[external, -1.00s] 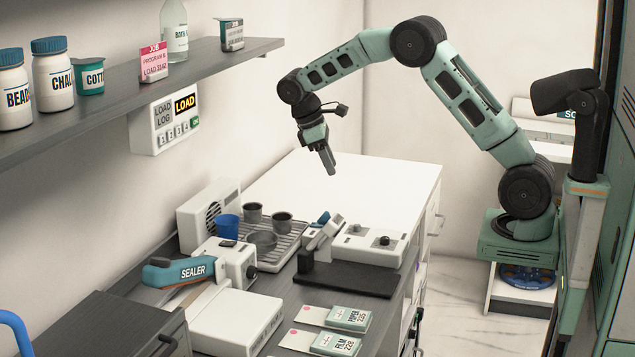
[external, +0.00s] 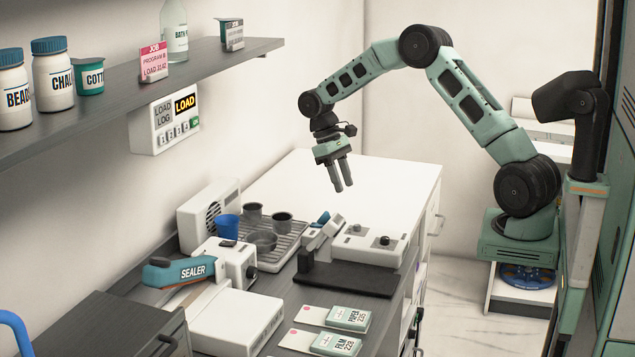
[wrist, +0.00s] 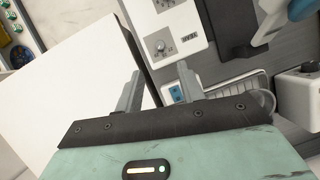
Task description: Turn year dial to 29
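My gripper (external: 343,187) is open and empty, pointing down above the counter behind the device. Its spread fingers also show in the wrist view (wrist: 160,71).
A rack with dark cups (external: 290,246) and a sealer (external: 190,271) stand left. The white counter top (external: 335,178) behind is clear. A shelf (external: 130,89) runs along the left wall.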

